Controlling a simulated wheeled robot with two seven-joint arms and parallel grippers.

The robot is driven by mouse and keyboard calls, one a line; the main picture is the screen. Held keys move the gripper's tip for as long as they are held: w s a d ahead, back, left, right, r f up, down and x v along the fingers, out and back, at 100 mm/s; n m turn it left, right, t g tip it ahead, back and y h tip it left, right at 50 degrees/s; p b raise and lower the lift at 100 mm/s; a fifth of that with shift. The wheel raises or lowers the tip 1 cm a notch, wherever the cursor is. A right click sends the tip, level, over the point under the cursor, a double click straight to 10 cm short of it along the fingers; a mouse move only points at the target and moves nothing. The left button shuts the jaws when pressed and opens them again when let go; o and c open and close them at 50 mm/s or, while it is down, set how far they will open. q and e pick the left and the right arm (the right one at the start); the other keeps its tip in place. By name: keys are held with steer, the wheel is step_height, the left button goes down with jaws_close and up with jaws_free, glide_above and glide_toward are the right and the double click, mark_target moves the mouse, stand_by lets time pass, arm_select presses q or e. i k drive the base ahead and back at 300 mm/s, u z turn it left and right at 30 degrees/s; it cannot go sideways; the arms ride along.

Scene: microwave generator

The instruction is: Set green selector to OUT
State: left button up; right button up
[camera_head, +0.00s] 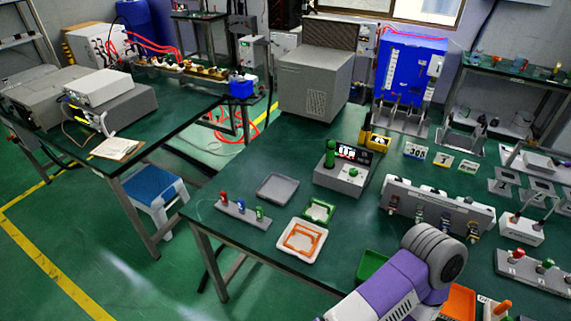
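A grey box (345,178) with a small lit display (352,153) stands on the green table. An upright green knob (330,154) rises at its left side, and a smaller green piece (353,172) sits on its top. Other green knobs show on a grey strip (242,213) with red and blue ones, and on a panel (535,271) at the lower right. I cannot tell which is the green selector, and no OUT mark is legible. A purple and grey arm of mine enters from the bottom right. Neither gripper shows.
A long grey panel with switches (437,206) stands to the right. My arm covers part of the table's front.

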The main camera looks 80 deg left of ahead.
mark_target(353, 172)
steer(key=u, duration=2.2)
